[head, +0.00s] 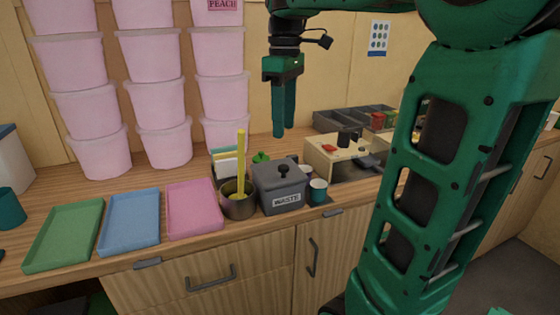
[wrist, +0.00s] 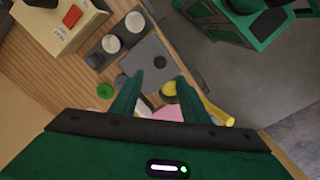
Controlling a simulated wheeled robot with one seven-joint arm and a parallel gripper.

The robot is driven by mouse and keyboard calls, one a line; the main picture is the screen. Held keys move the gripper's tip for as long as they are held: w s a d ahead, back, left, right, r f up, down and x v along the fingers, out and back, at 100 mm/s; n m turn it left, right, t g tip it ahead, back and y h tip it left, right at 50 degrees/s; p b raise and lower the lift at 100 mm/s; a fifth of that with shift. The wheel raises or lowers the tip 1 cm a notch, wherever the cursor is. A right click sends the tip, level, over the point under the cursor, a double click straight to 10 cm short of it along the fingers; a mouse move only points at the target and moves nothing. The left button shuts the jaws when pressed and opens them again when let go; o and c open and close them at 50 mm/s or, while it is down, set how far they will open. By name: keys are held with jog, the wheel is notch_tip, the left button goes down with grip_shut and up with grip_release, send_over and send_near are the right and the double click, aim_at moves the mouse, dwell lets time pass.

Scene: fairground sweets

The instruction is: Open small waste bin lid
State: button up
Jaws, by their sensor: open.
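The small waste bin (head: 283,199) is a grey box with a WASTE label on its front, standing on the counter near its front edge. Its grey lid (head: 268,174) lies closed on top and has a dark round knob (head: 284,170). My gripper (head: 283,132) points straight down, open and empty, above the bin and apart from it. In the wrist view the lid (wrist: 143,52) and its knob (wrist: 160,62) show just beyond the fingertips (wrist: 158,78). The bin's inside is hidden.
A dark pot (head: 238,205) with a yellow stick stands close left of the bin. A beige box appliance (head: 335,158) is further right. Green, blue and pink trays (head: 193,208) lie left; pink tubs (head: 165,143) stack behind.

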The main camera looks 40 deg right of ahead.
aim_at(283, 166)
notch_tip(283, 166, down, 11)
jog(key=shift+r, duration=0.15)
dwell(0.4)
jog(key=shift+c, duration=0.7)
grip_shut()
